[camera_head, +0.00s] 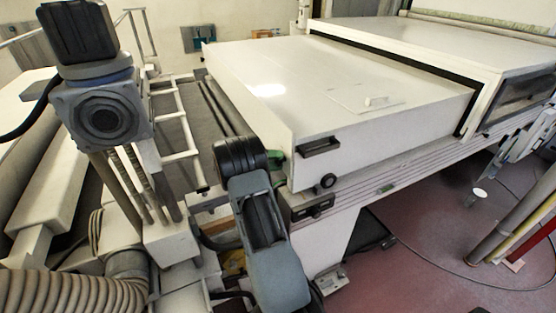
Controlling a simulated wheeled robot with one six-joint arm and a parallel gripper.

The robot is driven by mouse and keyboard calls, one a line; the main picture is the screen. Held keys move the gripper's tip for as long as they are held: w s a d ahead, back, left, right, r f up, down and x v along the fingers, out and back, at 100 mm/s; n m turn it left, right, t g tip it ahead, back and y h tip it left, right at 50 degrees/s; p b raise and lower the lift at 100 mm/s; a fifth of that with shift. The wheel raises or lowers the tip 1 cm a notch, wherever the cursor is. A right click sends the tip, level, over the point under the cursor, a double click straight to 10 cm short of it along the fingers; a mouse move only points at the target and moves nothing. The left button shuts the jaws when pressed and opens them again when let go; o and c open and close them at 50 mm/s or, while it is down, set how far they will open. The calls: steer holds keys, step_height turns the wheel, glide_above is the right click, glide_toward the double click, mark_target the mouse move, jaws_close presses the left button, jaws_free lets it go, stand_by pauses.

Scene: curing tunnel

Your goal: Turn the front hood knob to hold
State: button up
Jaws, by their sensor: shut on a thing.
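The white hood (370,80) lies over the machine's near section, its top closed down flat. On its front face is a round black knob (328,181) with a light centre, below a dark slot handle (320,147). No gripper touches this knob in view, and its setting is too small to read. My grey arm with a black joint rises at the lower middle, left of the hood's corner. My gripper's fingers do not show; the arm may hide them. A small green part (275,160) shows between the arm and the hood's corner, partly covered.
Red floor (430,255) is open at right, with a cable and poles there.

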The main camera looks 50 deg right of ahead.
steer(key=shift+a+r+m+t+y+p, duration=0.1)
steer(key=shift+m+t+y+p, duration=0.4)
steer(key=shift+m, duration=1.15)
steer(key=shift+m+t+y+p, duration=0.1)
steer(key=shift+m+t+p, duration=0.8)
steer(key=shift+m, duration=0.75)
steer(key=o, duration=0.9)
steer(key=shift+a, duration=0.1)
steer(key=b+v, duration=0.2)
steer(key=v, duration=1.1)
steer(key=shift+a+r+b, duration=0.25)
steer(key=shift+a+b, duration=0.05)
steer(key=shift+b, duration=0.05)
steer(key=shift+r, duration=0.1)
